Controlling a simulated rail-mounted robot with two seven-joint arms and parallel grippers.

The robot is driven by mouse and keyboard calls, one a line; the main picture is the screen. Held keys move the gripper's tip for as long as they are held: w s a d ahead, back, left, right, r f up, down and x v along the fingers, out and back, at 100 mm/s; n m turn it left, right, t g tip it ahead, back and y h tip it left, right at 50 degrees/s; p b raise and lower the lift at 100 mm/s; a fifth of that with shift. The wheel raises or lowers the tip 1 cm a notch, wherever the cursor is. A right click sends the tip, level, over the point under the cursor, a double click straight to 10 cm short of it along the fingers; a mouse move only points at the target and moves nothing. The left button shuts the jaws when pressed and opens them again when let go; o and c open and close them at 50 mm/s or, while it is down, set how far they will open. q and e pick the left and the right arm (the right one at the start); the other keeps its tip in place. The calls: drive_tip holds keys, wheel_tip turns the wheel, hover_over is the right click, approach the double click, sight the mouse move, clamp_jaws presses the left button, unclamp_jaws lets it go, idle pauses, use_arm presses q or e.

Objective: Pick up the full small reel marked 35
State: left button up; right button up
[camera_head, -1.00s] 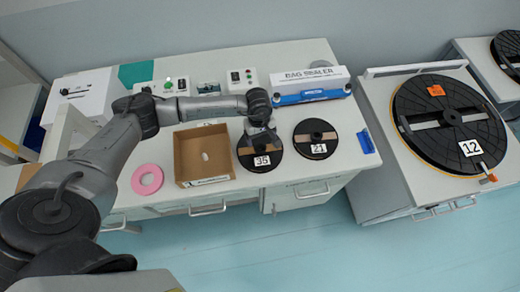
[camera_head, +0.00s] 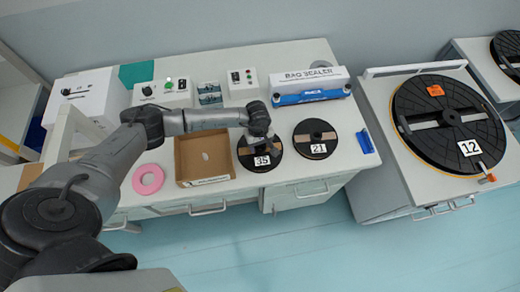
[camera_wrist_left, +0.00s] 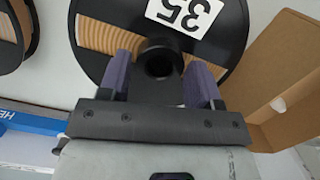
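The small reel marked 35 (camera_head: 247,161) is a black disc with tan windings, lying flat on the workbench between the cardboard box and the reel marked 21. In the left wrist view the reel (camera_wrist_left: 232,42) fills the upper middle, with its white 35 card (camera_wrist_left: 185,14) at the top. My left gripper (camera_head: 264,146) is over this reel. In the left wrist view its two purple-padded fingers (camera_wrist_left: 161,80) are apart, one on each side of the black hub (camera_wrist_left: 160,58). Slim gaps seem to remain beside the hub. My right gripper is not in view.
The reel marked 21 (camera_head: 316,139) stands close on the right. The open cardboard box (camera_head: 204,156) is close on the left, with a pink ring (camera_head: 148,179) beyond. The bag sealer (camera_head: 311,86) is behind. A large reel marked 12 (camera_head: 450,122) lies on another station.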

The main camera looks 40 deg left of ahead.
use_arm(q)
drive_tip(key=c, duration=0.9)
drive_tip(key=shift+r, duration=0.2)
